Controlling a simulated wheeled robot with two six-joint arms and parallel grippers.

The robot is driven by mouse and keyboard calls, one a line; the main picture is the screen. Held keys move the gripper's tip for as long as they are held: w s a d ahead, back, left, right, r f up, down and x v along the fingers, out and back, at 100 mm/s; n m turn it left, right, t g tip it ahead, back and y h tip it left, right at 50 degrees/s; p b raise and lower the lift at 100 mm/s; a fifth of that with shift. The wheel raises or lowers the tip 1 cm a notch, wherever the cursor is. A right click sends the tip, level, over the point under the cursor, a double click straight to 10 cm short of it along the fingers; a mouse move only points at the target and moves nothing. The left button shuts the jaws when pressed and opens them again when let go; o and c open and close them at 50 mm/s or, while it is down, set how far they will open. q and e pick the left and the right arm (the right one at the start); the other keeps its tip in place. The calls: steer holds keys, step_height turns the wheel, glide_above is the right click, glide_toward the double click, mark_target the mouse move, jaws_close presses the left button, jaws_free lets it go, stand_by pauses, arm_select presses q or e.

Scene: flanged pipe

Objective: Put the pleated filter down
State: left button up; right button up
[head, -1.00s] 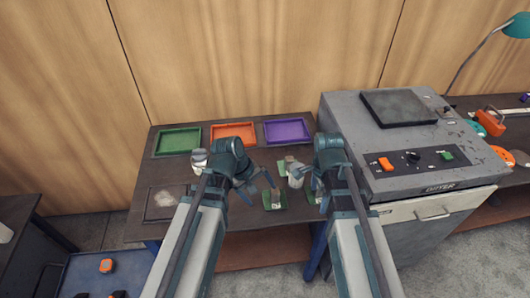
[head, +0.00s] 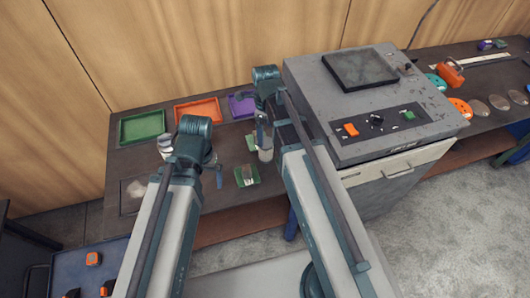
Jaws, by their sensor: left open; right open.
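I cannot tell for sure which item is the pleated filter. A small pale cylinder (head: 265,154) stands on the dark table below my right gripper (head: 262,128). That gripper is open, with its fingers right above or at the cylinder's top; whether they touch is unclear. My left gripper (head: 215,172) is open and appears empty over the table, left of a green pad (head: 246,183) bearing a small metallic part (head: 247,173). A white round item (head: 165,147) sits left of the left gripper, partly hidden by its wrist.
Green (head: 142,127), orange (head: 197,110) and purple (head: 240,105) trays line the table's back. Another green pad (head: 251,142) is partly hidden. A dark mat (head: 133,190) lies at the table's left.

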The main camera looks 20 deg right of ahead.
mark_target(266, 143)
step_height(266, 143, down, 7)
steer(key=b, duration=0.5)
steer(key=shift+r+b, duration=0.2)
steer(key=shift+b, duration=0.1)
arm_select(q)
step_height(266, 143, down, 6)
steer(key=shift+f, duration=0.25)
step_height(266, 143, down, 5)
steer(key=b, duration=0.5)
steer(key=shift+f, duration=0.15)
arm_select(e)
steer(key=f, duration=0.5)
steer(key=shift+w+f, duration=0.1)
steer(key=shift+w, duration=0.25)
steer(key=shift+c, duration=0.3)
steer(key=c, duration=1.4)
arm_select(q)
step_height(266, 143, up, 10)
steer(key=p, duration=1)
arm_select(e)
step_height(266, 143, up, 10)
steer(key=shift+r, duration=0.15)
